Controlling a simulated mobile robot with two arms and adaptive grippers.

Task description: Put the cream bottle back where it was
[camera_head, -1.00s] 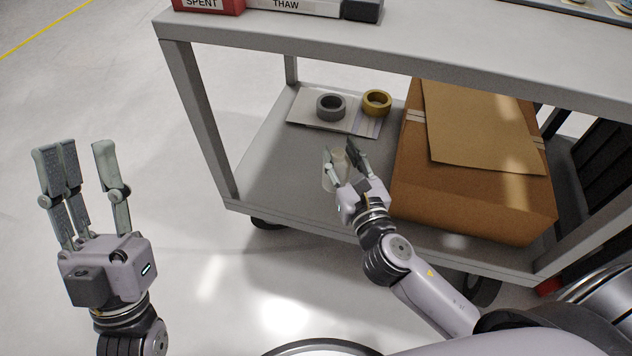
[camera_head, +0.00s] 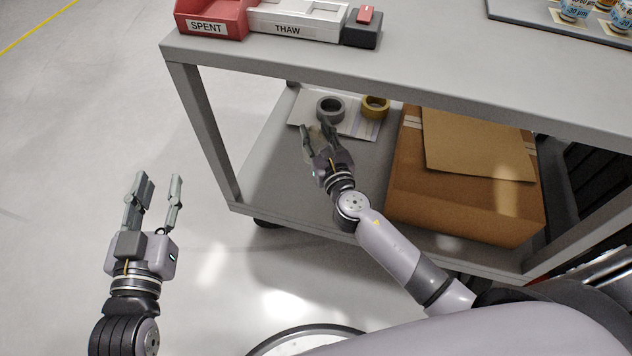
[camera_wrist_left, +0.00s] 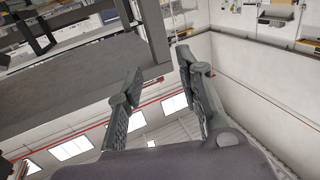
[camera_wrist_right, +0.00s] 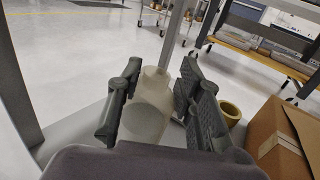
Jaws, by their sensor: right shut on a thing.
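The cream bottle (camera_wrist_right: 148,107) shows in the right wrist view as a pale, translucent bottle between the fingers of my right gripper (camera_wrist_right: 155,105). My right gripper is shut on it. In the head view my right gripper (camera_head: 316,138) is over the cart's lower shelf (camera_head: 275,165), left of the cardboard box, and the bottle is mostly hidden there behind the fingers. I cannot tell whether the bottle touches the shelf. My left gripper (camera_head: 156,190) is open and empty over the floor left of the cart; its spread fingers also show in the left wrist view (camera_wrist_left: 160,90).
A grey tape roll (camera_head: 330,108) and a yellow tape roll (camera_head: 375,106) lie on flat sheets at the shelf's back. The cardboard box (camera_head: 460,185) fills the shelf's right side. A cart leg (camera_head: 200,120) stands at left. The red SPENT bin (camera_head: 210,18) and THAW tray (camera_head: 297,20) are on top.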

